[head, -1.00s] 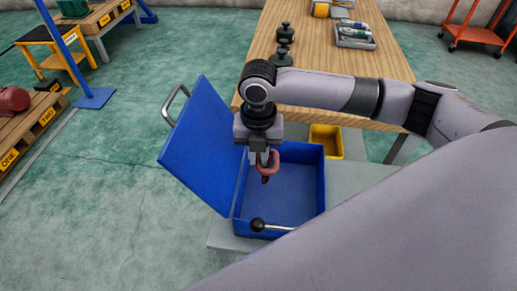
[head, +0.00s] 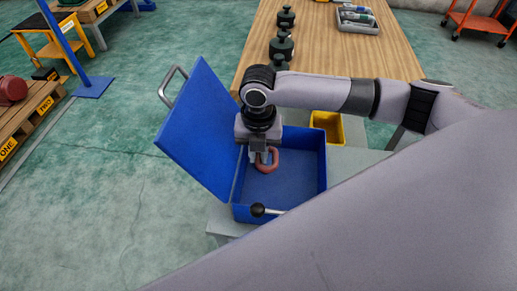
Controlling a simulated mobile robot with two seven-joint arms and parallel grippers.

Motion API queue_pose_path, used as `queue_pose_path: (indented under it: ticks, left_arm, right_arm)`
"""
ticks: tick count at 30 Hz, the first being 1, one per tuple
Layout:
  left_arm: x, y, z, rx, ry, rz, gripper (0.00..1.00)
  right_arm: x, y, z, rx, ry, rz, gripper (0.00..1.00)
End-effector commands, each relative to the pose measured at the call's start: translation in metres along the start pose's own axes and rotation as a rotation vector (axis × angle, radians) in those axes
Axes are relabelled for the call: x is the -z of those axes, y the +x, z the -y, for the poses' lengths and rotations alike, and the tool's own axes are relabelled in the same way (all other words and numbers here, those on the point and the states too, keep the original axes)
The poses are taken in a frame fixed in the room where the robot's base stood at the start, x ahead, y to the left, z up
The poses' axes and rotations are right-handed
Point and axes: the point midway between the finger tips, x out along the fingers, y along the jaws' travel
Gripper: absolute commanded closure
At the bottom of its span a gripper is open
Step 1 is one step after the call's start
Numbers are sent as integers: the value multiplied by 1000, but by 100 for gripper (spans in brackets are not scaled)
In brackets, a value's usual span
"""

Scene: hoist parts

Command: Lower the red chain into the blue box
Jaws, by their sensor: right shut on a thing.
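The blue box (head: 290,185) stands open on a grey stand, its lid (head: 200,130) tilted up to the left. My right gripper (head: 262,156) points down over the back left part of the box and is shut on the red chain (head: 268,163). One pinkish-red link shows below and beside the fingers, inside the box's outline. I cannot tell whether the chain touches the box floor. The rest of the chain is hidden by the gripper. My left gripper is out of view.
A dark ball-ended lever (head: 257,210) crosses the box's front edge. A yellow bin (head: 327,127) sits behind the box. A wooden table (head: 385,62) with several dark weights (head: 281,47) is farther back. My arm covers the lower right.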

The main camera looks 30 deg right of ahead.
Motion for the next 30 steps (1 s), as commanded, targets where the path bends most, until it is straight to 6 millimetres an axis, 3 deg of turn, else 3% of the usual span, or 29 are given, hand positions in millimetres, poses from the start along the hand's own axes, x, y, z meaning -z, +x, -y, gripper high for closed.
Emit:
queue_pose_path:
  ticks: [5, 6, 8, 18, 30]
  left_arm:
    - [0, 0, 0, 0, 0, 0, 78]
    - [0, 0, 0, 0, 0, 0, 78]
    - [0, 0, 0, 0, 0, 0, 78]
    - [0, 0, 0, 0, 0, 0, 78]
    - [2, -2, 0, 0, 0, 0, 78]
  right_arm:
    - [0, -1, 0, 0, 0, 1, 100]
    - [0, -1, 0, 0, 0, 1, 71]
    - [0, -1, 0, 0, 0, 1, 54]
    - [0, -4, 0, 0, 0, 1, 54]
    - [-1, -63, 0, -2, 0, 3, 54]
